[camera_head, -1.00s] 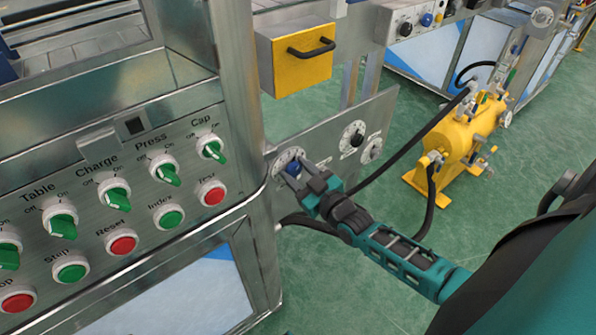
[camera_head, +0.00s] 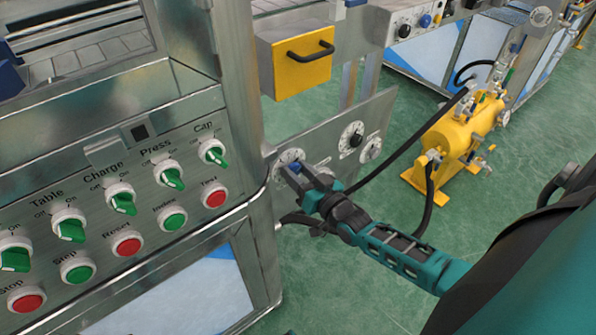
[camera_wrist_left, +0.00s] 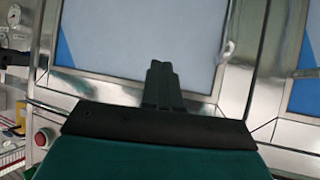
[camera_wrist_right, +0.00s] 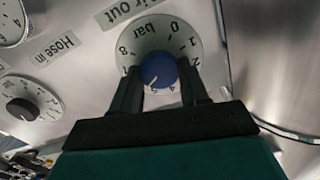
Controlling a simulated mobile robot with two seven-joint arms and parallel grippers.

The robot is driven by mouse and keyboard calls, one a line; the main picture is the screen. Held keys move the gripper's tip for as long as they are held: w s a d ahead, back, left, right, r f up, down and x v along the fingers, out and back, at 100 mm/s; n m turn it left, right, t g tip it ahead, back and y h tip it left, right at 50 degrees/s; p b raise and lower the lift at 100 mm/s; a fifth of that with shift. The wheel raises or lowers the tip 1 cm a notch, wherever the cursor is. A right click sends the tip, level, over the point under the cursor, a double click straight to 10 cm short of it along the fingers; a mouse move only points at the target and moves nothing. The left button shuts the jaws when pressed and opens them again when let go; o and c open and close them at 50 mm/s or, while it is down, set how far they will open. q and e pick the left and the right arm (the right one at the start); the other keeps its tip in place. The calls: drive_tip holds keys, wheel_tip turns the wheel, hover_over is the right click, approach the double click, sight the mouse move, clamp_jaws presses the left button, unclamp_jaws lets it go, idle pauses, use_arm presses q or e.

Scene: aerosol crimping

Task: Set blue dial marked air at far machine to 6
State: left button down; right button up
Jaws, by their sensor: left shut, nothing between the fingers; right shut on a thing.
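The blue dial (camera_wrist_right: 158,70) sits on a round white scale (camera_wrist_right: 185,35) marked bar, under a label ending in "ir out" that appears upside down in the right wrist view. A small white mark on the dial points toward the lower numbers, around 5; I cannot read it exactly. My right gripper (camera_wrist_right: 160,88) is shut on the blue dial, with one finger on each side. In the head view the right gripper (camera_head: 302,176) covers most of the dial. My left gripper (camera_wrist_left: 162,72) is shut and empty before a cabinet panel, outside the head view.
The Hose in dial (camera_wrist_right: 22,108) is beside the blue dial on the same metal panel (camera_head: 320,142). A button panel (camera_head: 100,215) with green switches stands left. A yellow drawer (camera_head: 297,60) is above. A yellow tank (camera_head: 452,135) with black hoses is on the green floor.

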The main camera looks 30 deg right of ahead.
drive_tip(key=shift+s+a+f+m, duration=0.1)
drive_tip(key=shift+a+f+m, duration=0.05)
drive_tip(key=shift+f+m, duration=0.15)
idle(0.4)
drive_tip(key=o, duration=0.8)
drive_tip(key=shift+r, duration=0.1)
drive_tip(key=shift+c, duration=0.2)
drive_tip(key=shift+o, duration=1.4)
drive_tip(key=shift+r, duration=0.1)
drive_tip(key=s+d+p, duration=0.1)
drive_tip(key=s+p, duration=0.2)
drive_tip(key=s, duration=0.9)
drive_tip(key=shift+s, duration=0.4)
drive_tip(key=shift+d, duration=0.1)
